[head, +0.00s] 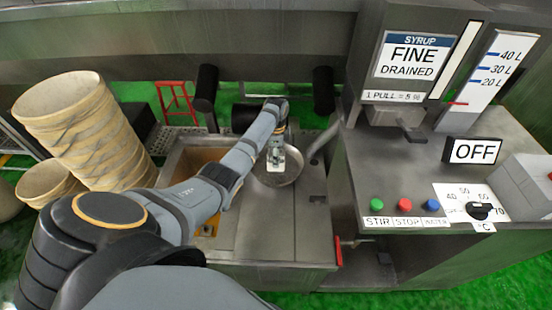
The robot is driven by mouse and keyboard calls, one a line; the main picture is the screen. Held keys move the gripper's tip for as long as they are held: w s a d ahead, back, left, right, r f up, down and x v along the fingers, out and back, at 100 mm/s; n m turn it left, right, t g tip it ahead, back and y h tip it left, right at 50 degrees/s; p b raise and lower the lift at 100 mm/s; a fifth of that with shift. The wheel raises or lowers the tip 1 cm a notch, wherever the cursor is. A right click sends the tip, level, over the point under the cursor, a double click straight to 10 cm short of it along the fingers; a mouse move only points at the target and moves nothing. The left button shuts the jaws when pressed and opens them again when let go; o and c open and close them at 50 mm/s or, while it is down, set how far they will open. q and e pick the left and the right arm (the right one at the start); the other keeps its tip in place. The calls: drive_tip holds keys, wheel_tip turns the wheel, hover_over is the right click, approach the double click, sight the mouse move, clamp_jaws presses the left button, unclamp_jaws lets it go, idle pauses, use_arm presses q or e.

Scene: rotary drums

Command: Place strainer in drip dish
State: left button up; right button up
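My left arm reaches from the lower left to the steel counter, and its gripper (276,162) points down over a round, shallow metal vessel (287,179). The vessel lies on the counter top. I cannot tell whether it is the strainer, the drip dish, or one resting in the other. The gripper's fingertips are small and partly merge with a pale part at the vessel, so I cannot tell whether they hold anything. The arm hides part of the counter to the left. My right gripper is not in view.
A steel counter (262,232) has an open bin (196,160) at left. A control cabinet (420,185) with buttons, a dial and an OFF sign stands at right. Stacked baskets (85,125) stand at far left. A red stool (176,97) stands behind on the green floor.

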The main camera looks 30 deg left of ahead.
use_arm(q)
drive_tip(key=shift+f, duration=0.8)
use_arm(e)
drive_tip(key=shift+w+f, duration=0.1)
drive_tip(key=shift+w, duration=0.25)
use_arm(q)
drive_tip(key=o, duration=1.2)
drive_tip(key=shift+f, duration=0.1)
drive_tip(key=shift+o, duration=0.2)
drive_tip(key=shift+r, duration=0.2)
wheel_tip(320, 180, up, 12)
drive_tip(key=shift+f, duration=0.1)
